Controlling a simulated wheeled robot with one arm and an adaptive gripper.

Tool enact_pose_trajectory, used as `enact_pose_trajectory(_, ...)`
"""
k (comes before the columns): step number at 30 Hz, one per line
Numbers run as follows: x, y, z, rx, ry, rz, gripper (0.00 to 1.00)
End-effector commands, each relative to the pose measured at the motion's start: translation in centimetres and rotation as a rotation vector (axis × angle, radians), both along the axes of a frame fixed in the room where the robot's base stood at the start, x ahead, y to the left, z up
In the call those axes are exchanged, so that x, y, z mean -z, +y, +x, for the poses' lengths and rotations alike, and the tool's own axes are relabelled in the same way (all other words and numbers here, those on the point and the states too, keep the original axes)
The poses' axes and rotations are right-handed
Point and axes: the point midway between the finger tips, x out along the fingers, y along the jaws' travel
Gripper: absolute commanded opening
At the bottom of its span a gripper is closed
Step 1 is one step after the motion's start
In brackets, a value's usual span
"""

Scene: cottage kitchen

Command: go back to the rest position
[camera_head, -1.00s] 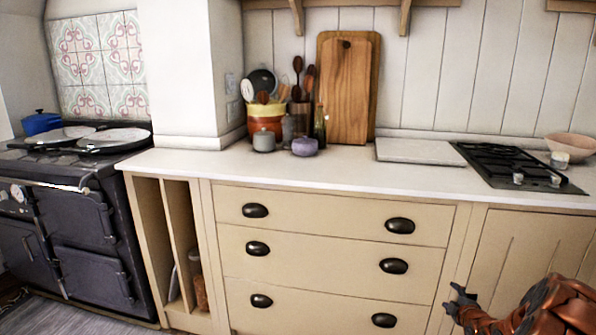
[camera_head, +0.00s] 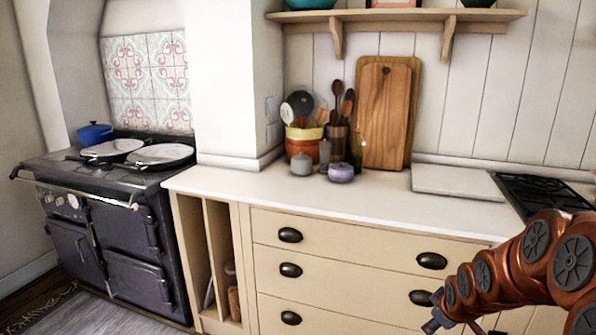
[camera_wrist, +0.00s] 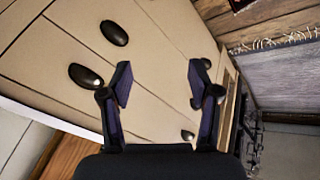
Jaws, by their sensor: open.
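My gripper (camera_head: 434,318) is at the lower right of the head view, at the end of my orange arm, in front of the cream drawers (camera_head: 335,262). In the wrist view my gripper (camera_wrist: 160,85) shows two dark fingers spread apart with nothing between them. Behind them in that view are the drawer fronts with dark cup handles (camera_wrist: 114,33). The arm hides part of the counter and the cupboards at the right.
A white counter (camera_head: 330,205) runs above the drawers. It bears utensil pots (camera_head: 304,140), a purple pot (camera_head: 341,173), cutting boards (camera_head: 386,115), a pale slab (camera_head: 456,183) and a black hob (camera_head: 540,194). A dark range (camera_head: 105,225) with a blue pot (camera_head: 95,133) stands left. Floor shows lower left.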

Motion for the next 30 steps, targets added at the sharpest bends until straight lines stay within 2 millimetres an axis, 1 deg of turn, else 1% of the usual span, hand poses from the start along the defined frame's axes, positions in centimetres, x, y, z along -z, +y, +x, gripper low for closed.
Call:
enact_pose_trajectory(1,-1.9,1.2,-1.3,0.017,0.028,0.013,0.61)
enact_pose_trajectory(3,-3.3,2.6,-3.4,0.054,0.073,0.036,0.61)
enact_pose_trajectory(5,-4.5,3.7,-5.2,0.085,0.111,0.055,0.61)
enact_pose_trajectory(8,-6.5,5.5,-8.4,0.141,0.175,0.08,0.61)
enact_pose_trajectory(12,-9.1,7.9,-13.2,0.223,0.263,0.115,0.61)
enact_pose_trajectory(17,-11.9,10.4,-19.0,0.322,0.366,0.146,0.61)
enact_pose_trajectory(18,-12.7,10.9,-20.5,0.347,0.391,0.151,0.61)
enact_pose_trajectory(20,-13.7,11.8,-22.7,0.385,0.426,0.161,0.61)
enact_pose_trajectory(21,-14.4,12.3,-24.4,0.41,0.455,0.167,0.61)
enact_pose_trajectory(23,-15.4,13.1,-26.6,0.447,0.488,0.175,0.61)
enact_pose_trajectory(24,-15.9,13.5,-28.1,0.471,0.515,0.18,0.61)
enact_pose_trajectory(27,-17.0,14.4,-31.3,0.524,0.566,0.187,0.61)
enact_pose_trajectory(30,-17.8,15.2,-33.5,0.561,0.605,0.192,0.61)
